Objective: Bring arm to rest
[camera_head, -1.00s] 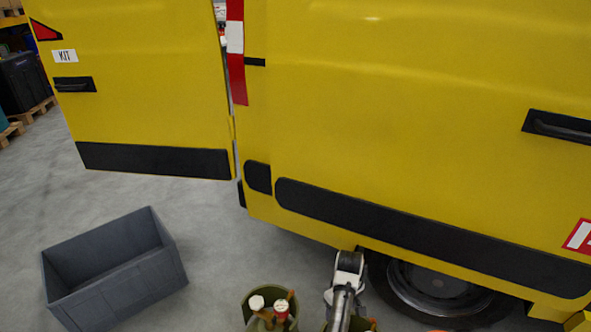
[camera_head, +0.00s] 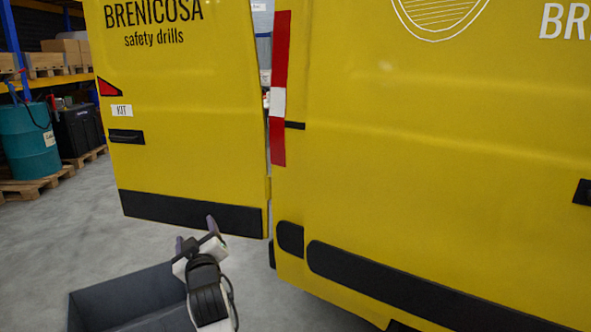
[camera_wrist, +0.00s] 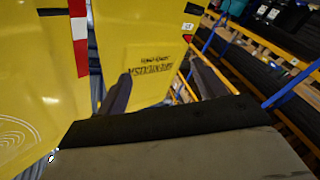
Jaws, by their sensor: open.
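My gripper (camera_head: 196,233) is raised at the lower middle of the head view, in front of the yellow van's open door (camera_head: 190,130). Its two fingers stand apart with nothing between them. In the wrist view the fingers of my gripper (camera_wrist: 158,90) also show spread, with the lettered yellow door (camera_wrist: 140,45) beyond them. The arm's wrist covers part of the grey crate (camera_head: 100,298) on the floor behind it.
The yellow van's side (camera_head: 420,150) fills the right. A teal drum (camera_head: 28,140) and a black case (camera_head: 78,130) stand on pallets at the far left, near shelving (camera_head: 60,72). Grey floor lies clear between them and the door.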

